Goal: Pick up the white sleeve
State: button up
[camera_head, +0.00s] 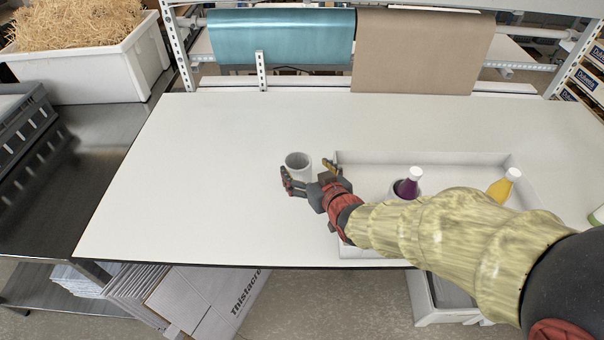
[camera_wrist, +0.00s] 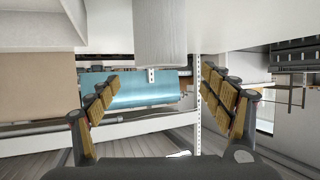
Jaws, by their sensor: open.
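The white sleeve (camera_head: 298,161), a short open-topped cylinder, stands upright on the white table, left of the tray. My gripper (camera_head: 307,173) is open and low over the table at the sleeve, with one finger to its left front and the other to its right. In the wrist view, which appears upside down, the sleeve (camera_wrist: 160,35) comes down from the top edge, centred between the two spread fingers of my gripper (camera_wrist: 160,78). A gap shows on each side, so no grip is seen. Part of the sleeve's lower front is hidden by my gripper.
A white tray (camera_head: 440,158) right of the sleeve holds a purple-filled bottle (camera_head: 408,185) in a sleeve and a yellow bottle (camera_head: 500,188). My arm crosses the tray. Blue (camera_head: 280,37) and brown (camera_head: 420,50) rolls hang behind. The table's left side is clear.

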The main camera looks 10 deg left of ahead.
aim_at(293, 157)
jog(key=b+x, duration=0.1)
jog(key=x, duration=0.5)
jog(key=shift+s+f, duration=0.1)
jog(key=shift+f, duration=0.1)
jog(key=shift+w+a+f, duration=0.1)
jog(key=shift+w+a, duration=0.15)
jog(key=shift+w, duration=0.15)
jog(key=shift+c, duration=0.2)
jog(key=c, duration=0.8)
jog(key=shift+o, duration=0.2)
